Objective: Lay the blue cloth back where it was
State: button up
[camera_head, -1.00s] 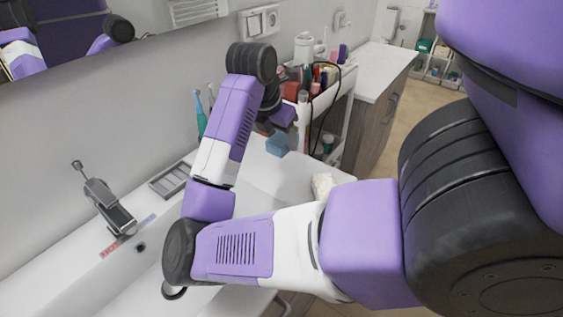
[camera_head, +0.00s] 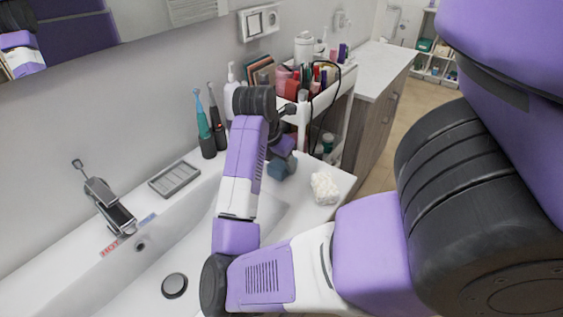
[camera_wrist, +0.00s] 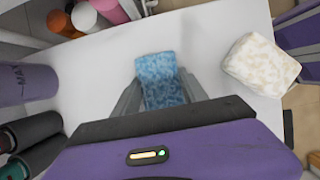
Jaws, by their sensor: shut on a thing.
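The blue cloth (camera_wrist: 162,72) is a small, mottled light-blue piece between my gripper's two grey fingers in the wrist view. My gripper (camera_wrist: 160,92) is shut on it, and its far end sticks out past the fingertips. In the head view, the cloth (camera_head: 282,168) shows at the end of my arm, over the right end of the white washbasin counter (camera_head: 312,212). I cannot tell whether it touches the counter. In that view, my arm hides part of my gripper (camera_head: 280,155).
A cream textured sponge (camera_head: 325,188) lies right of the cloth. Electric toothbrushes (camera_head: 207,135) and a pump bottle (camera_head: 231,90) stand left, near the wall. A full cosmetics cart (camera_head: 318,90) stands behind. Bare counter surrounds the cloth in the wrist view.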

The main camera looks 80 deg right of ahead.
jog(key=o, duration=1.2)
jog(key=shift+f, duration=0.1)
jog(key=v, duration=1.2)
jog(key=shift+b, duration=0.3)
